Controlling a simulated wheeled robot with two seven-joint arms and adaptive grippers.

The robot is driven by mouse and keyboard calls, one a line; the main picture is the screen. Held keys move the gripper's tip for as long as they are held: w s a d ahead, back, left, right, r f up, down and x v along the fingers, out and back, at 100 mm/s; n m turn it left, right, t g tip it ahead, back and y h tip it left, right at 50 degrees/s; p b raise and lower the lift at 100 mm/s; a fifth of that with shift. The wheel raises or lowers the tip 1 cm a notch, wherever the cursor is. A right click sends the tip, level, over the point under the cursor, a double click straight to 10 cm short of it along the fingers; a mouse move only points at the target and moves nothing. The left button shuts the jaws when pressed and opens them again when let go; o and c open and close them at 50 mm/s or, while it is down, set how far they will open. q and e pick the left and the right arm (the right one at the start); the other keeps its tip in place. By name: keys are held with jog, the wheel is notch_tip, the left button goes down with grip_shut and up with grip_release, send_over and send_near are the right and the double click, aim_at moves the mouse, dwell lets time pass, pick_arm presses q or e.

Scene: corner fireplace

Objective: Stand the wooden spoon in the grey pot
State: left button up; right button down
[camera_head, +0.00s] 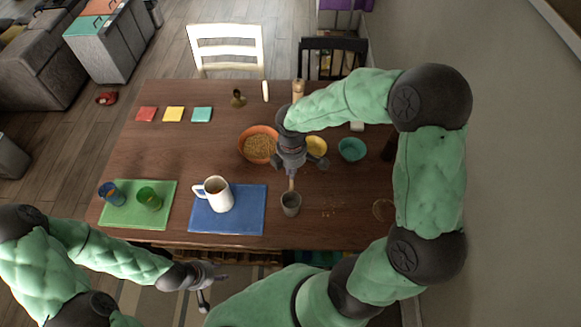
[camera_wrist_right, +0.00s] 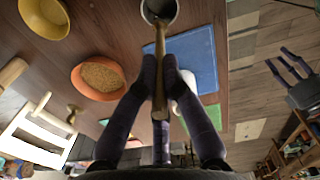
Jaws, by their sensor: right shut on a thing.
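The grey pot (camera_head: 291,204) stands upright near the front edge of the table, right of the blue mat. My right gripper (camera_head: 291,163) is above and behind it, shut on the wooden spoon (camera_head: 291,184). In the right wrist view the spoon (camera_wrist_right: 160,45) runs from between the fingers (camera_wrist_right: 161,72) to the mouth of the pot (camera_wrist_right: 168,8). The spoon's far end overlaps the pot's opening; I cannot tell how deep it reaches. My left gripper (camera_head: 213,287) is open and empty, in front of the table's front edge.
A white mug (camera_head: 218,196) stands on the blue mat (camera_head: 250,222). Blue (camera_head: 108,192) and green (camera_head: 149,198) cups stand on the green mat (camera_head: 120,217). An orange bowl (camera_head: 244,153), yellow bowl (camera_head: 317,146) and teal bowl (camera_head: 352,150) lie behind the pot.

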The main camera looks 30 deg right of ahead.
aim_at(292, 187)
jog(key=shift+f+b, duration=2.15)
jog(key=shift+f, duration=0.6)
jog(key=shift+f+b, duration=2.2)
jog(key=shift+f, duration=0.95)
jog(key=c, duration=1.3)
grip_release()
notch_tip(292, 187, up, 12)
